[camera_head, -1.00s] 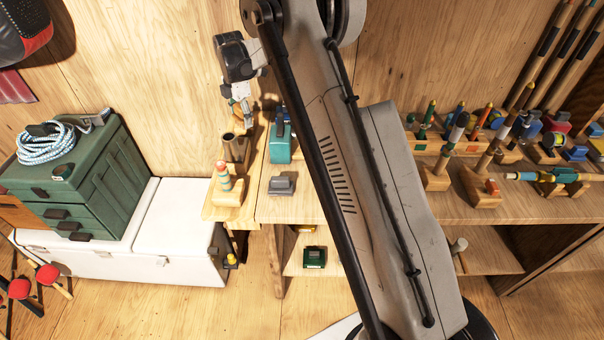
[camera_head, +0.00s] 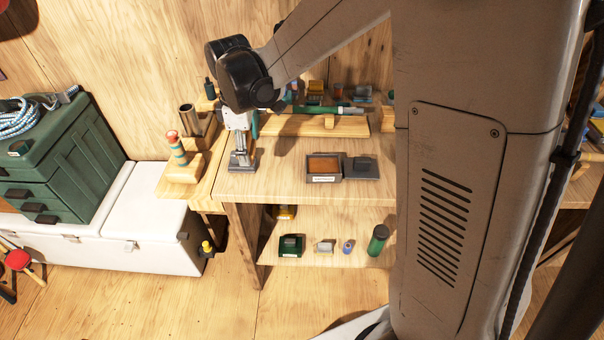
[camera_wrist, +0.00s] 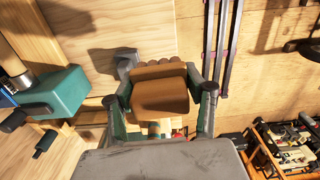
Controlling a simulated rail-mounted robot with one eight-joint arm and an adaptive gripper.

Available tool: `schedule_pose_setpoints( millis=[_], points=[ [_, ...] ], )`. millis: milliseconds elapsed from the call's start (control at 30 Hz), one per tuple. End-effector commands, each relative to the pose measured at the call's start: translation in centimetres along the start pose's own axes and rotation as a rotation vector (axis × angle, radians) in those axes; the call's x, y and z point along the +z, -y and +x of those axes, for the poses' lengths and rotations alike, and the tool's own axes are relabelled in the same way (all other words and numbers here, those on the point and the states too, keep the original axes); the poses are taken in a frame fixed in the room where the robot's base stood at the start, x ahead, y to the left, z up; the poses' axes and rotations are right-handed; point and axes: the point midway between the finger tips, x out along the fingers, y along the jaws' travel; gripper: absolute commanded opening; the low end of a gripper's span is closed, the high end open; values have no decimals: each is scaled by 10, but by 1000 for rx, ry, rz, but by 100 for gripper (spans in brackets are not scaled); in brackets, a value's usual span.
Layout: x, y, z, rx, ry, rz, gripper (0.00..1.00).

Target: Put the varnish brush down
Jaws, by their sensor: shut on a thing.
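In the wrist view my gripper (camera_wrist: 160,97) is shut on a brown, wide thing with a scalloped far edge, which I take to be the varnish brush (camera_wrist: 160,78). It sits between the two fingers. The rest of it is hidden by my gripper's body. In the head view I cannot make out the brush, nor tell whether it touches the bench.
The dark tray (camera_head: 339,171) with an orange-brown inside and a grey item (camera_head: 362,167) stand right of my gripper. A metal tube (camera_head: 187,117) and a banded grip on a wooden stand (camera_head: 176,152) are left. A teal block (camera_wrist: 62,93) is close by.

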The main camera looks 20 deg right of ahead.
Motion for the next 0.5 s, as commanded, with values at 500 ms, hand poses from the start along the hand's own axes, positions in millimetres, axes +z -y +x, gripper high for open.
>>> schedule_pose_setpoints(
  millis=[500],
  points=[
    [54,-35,44,0,0,33,26]
  ],
)
